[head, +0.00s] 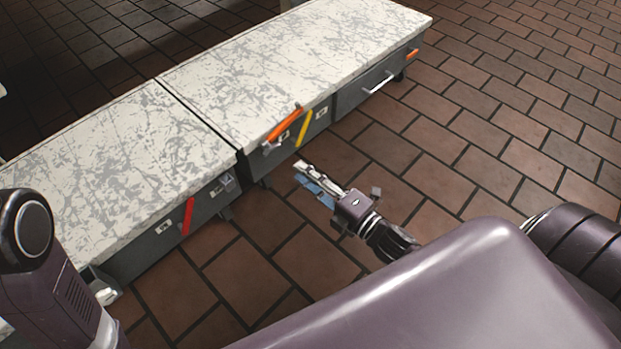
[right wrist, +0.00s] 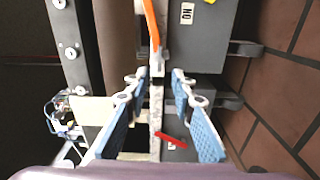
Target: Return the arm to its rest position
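My right gripper (head: 310,178) hangs over the brick floor in the head view, in front of the long counter and apart from it. In the right wrist view its two fingers with blue pads (right wrist: 160,115) stand apart with nothing held between them, so it is open. My left arm (head: 45,270) comes in at the lower left of the head view. I cannot make out a left gripper there.
The counter with a marbled white top (head: 310,60) runs diagonally, with grey drawers below. Orange (head: 283,125), yellow (head: 304,128) and red (head: 188,215) handles or strips show on its front. Brick floor (head: 500,120) to the right is clear.

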